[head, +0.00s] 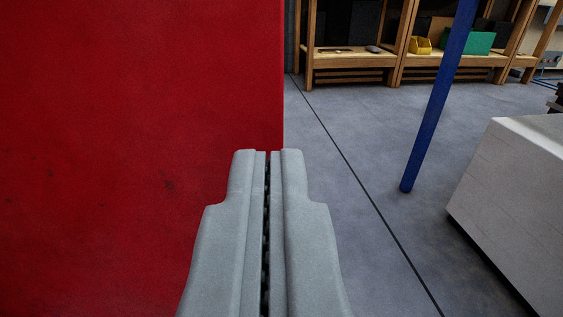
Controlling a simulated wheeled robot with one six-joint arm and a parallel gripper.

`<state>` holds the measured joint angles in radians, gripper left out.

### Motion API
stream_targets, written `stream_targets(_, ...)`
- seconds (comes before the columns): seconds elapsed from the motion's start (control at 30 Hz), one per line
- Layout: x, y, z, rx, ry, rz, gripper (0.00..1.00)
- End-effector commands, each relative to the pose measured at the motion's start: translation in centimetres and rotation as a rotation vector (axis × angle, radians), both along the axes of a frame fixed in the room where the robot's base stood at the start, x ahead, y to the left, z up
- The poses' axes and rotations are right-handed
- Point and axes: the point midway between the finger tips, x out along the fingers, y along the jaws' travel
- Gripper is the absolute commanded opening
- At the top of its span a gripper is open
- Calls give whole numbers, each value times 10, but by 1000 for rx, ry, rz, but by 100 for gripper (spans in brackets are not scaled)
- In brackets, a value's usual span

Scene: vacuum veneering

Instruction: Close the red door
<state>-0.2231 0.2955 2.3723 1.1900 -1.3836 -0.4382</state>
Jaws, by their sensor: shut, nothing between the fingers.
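The red door (140,140) is a large flat red panel with a few dark scuffs. It fills the left half of the head view, and its right edge runs upright near the middle. My gripper (267,153) is grey and shut, with nothing between its fingers. Its tips overlap the door's right edge in the picture. I cannot tell whether they touch the door. The door's hinge, handle and frame are not in view.
A blue post (437,100) stands on the grey floor (345,130) at the right. A white block-like object (515,200) is at the right edge. Wooden shelving (350,77) with a yellow bin (421,45) and a green bin (480,43) stands at the back. Floor between door and post is clear.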

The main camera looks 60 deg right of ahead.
Motion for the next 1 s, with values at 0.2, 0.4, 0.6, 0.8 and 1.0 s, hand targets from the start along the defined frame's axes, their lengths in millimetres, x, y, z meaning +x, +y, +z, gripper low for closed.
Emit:
stream_targets(0.2,21,-29,0,1,1,-4,0)
stream_targets(0.4,42,-57,0,1,-1,-3,0)
stream_targets(0.6,60,-81,0,1,1,-3,0)
stream_targets(0.8,71,-95,0,2,0,-1,0)
stream_targets(1.0,74,-98,0,2,1,0,0)
